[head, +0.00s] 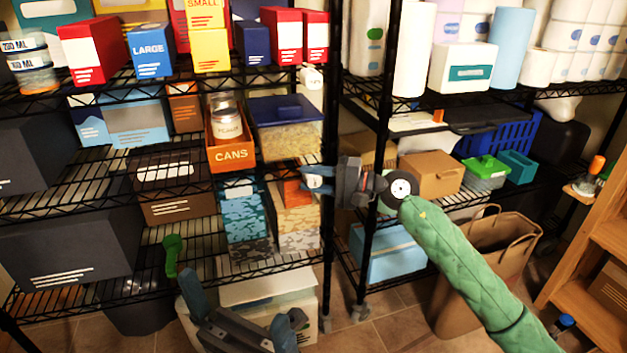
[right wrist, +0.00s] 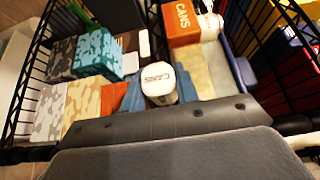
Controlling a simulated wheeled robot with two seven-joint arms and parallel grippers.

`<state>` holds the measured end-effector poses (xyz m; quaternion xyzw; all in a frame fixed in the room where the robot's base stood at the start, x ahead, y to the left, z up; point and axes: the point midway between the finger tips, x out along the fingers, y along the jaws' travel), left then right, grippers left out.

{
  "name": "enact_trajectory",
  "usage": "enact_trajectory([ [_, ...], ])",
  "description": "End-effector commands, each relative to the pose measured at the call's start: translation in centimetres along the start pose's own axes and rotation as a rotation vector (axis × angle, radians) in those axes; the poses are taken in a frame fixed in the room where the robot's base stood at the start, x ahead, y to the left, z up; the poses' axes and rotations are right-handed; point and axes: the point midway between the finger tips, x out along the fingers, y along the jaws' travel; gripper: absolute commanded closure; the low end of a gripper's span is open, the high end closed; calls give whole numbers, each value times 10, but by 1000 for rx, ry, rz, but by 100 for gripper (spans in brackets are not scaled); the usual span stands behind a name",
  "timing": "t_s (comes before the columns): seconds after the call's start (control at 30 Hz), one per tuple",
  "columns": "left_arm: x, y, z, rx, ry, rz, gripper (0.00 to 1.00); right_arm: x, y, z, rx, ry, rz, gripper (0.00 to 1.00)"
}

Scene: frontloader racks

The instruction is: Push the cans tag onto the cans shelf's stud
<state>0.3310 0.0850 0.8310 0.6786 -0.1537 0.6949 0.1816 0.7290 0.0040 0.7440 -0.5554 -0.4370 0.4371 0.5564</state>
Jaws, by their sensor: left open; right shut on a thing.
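A white tag marked CANS (right wrist: 158,82) is between the blue fingers of my right gripper in the right wrist view. My right gripper (head: 316,180) is shut on it, in front of the left rack near its right post. I cannot make out the shelf's stud. My left gripper (head: 238,310) is open and empty, low in front of the rack.
A clear bin with a dark blue lid (head: 288,132) stands right of the CANS bin. Patterned boxes (head: 243,215) fill the shelf below. A black rack post (head: 330,110) rises beside my right gripper. A paper bag (head: 505,240) stands on the right.

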Motion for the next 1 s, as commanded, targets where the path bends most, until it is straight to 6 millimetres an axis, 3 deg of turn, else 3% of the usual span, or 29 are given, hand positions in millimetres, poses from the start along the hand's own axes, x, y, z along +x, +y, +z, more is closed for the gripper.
enact_trajectory([
  [0.3,-7,0,0,-1,-1,2,0,2,0,-4,-1,0,-1,100],
  [0.33,-6,0,0,-1,-2,3,0,2,0,-4,-1,0,-1,68],
  [0.47,-7,0,0,-2,-5,7,0,2,0,-4,-1,0,0,44],
  [1.0,-7,0,0,-1,-4,3,0,1,0,-2,-1,0,0,44],
])
